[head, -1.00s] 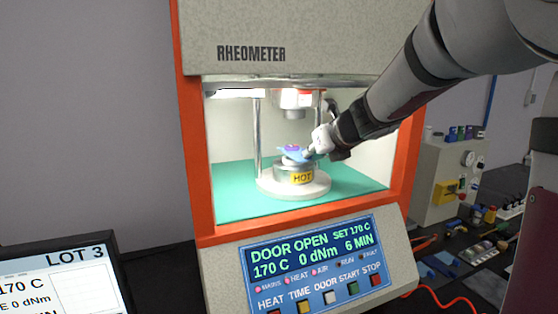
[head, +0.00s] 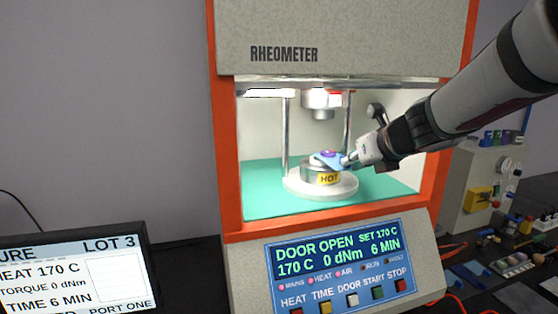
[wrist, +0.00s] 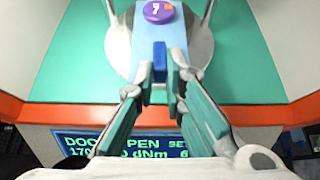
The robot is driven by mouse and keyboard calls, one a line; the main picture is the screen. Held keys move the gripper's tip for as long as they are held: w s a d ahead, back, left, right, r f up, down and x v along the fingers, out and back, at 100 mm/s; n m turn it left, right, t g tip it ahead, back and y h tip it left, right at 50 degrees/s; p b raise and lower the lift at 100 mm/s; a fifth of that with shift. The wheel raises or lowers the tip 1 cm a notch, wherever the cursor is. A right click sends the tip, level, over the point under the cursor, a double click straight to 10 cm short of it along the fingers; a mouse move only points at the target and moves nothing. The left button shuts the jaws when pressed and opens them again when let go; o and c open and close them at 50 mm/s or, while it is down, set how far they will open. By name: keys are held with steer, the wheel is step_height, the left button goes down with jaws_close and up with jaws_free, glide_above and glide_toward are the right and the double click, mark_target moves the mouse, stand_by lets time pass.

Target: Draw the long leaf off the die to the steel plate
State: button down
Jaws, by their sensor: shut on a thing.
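The light blue leaf (head: 326,162) lies at the top of the round metal die (head: 313,174), which carries a yellow HOT label. A purple disc (head: 328,154) sits on the leaf. In the wrist view the leaf (wrist: 173,33) runs away from my fingers, and the disc (wrist: 158,11) shows a white 7. My gripper (head: 350,159) reaches in from the right. In the wrist view my gripper (wrist: 160,77) is shut on the leaf's darker blue end (wrist: 160,56). I cannot tell whether the leaf touches the die. I cannot make out the steel plate.
The rheometer's orange frame (head: 226,150) surrounds the open chamber. An upper die (head: 322,100) hangs above, between metal posts. The control panel (head: 345,265) is below. A monitor (head: 75,270) stands left; a cluttered bench (head: 515,255) lies right.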

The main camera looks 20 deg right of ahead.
steer(key=s+p, duration=0.3)
steer(key=s, duration=1.1)
steer(key=shift+s, duration=0.2)
stand_by(1.1)
steer(key=shift+w+a, duration=0.1)
